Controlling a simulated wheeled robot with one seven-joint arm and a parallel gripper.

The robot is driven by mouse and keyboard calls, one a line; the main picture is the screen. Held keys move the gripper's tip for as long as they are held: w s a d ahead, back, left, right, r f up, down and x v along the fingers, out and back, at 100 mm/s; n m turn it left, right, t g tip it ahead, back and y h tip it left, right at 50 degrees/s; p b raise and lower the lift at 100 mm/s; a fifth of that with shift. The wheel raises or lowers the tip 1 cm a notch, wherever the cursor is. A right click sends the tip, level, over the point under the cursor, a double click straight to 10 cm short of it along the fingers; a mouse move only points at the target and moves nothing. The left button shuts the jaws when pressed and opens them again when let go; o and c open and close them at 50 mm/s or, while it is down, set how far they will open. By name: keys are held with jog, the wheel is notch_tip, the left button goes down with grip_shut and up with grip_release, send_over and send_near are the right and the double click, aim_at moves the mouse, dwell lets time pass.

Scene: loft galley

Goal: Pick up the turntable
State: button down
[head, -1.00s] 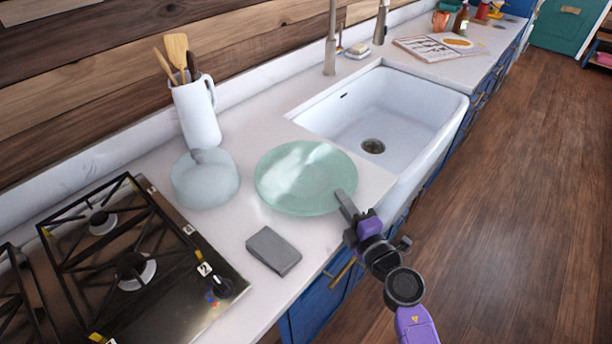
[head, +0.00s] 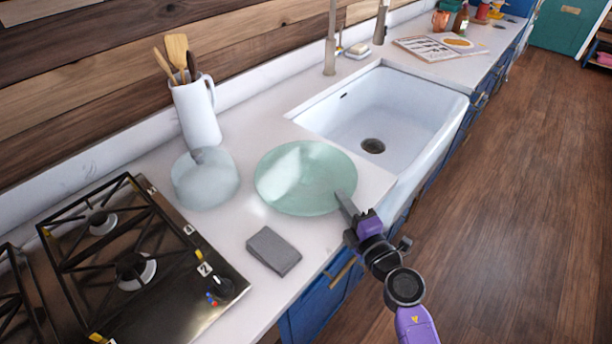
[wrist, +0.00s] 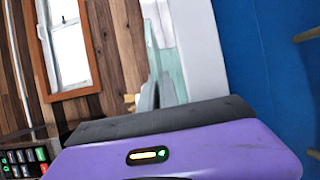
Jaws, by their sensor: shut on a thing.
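The turntable (head: 300,178) is a round, pale green, glassy disc on the white counter, between the stove and the sink. Its edge shows as a thin green strip in the wrist view (wrist: 170,52). My gripper (head: 347,204) is at the disc's near right edge and is shut on its rim. The disc looks level and at counter height; I cannot tell whether it is clear of the counter. The far finger is partly hidden by the disc and the near finger.
A grey block (head: 273,251) lies near the counter's front edge. The sink (head: 380,115) is behind right, the gas stove (head: 125,270) at front left.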

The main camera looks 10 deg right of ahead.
jog(key=shift+r, duration=0.2)
dwell(0.6)
notch_tip(320, 180, up, 20)
jog(key=s+d+b, duration=0.2)
jog(key=f+b, duration=0.1)
jog(key=f, duration=0.3)
jog(key=f+b, duration=0.1)
jog(key=f, duration=0.3)
jog(key=f+b, duration=0.2)
jog(key=f, duration=0.3)
jog(key=shift+w+a, duration=0.1)
jog(key=shift+a, duration=0.15)
jog(key=shift+f+b, duration=1.6)
jog(key=shift+f, duration=2)
jog(key=c, duration=1.9)
grip_release()
jog(key=shift+f, duration=0.1)
